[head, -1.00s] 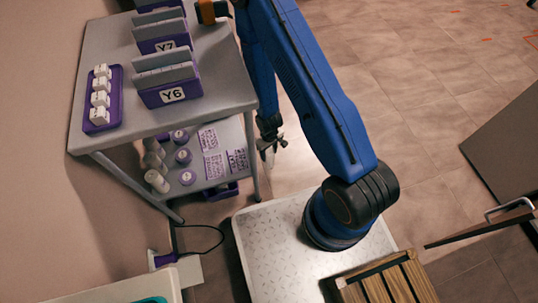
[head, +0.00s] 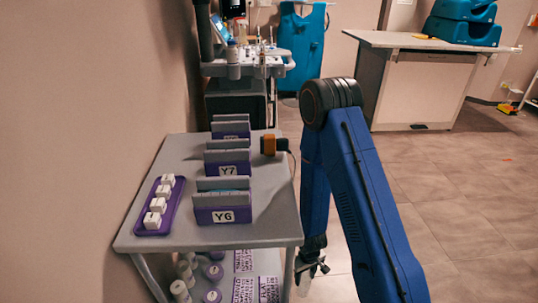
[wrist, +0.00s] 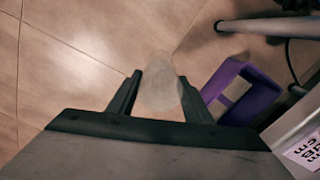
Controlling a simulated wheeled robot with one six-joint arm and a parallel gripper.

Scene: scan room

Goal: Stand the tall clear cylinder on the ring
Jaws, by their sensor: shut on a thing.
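My gripper (head: 312,268) hangs low beside the right side of the grey cart, near its lower shelf. In the wrist view my gripper (wrist: 158,90) is shut on the tall clear cylinder (wrist: 158,82), a pale see-through shape between the two dark fingers. In the head view the cylinder (head: 304,286) shows faintly below the fingers, off the shelf, near the bottom edge. I cannot make out the ring in any view.
The cart's top (head: 270,215) holds labelled purple racks (head: 222,207) and a purple tray (head: 159,205) of white blocks. Its lower shelf (head: 240,262) carries capped jars and printed labels (head: 243,261). A purple frame (wrist: 238,92) is right of the fingers. Floor (head: 440,190) lies open at right.

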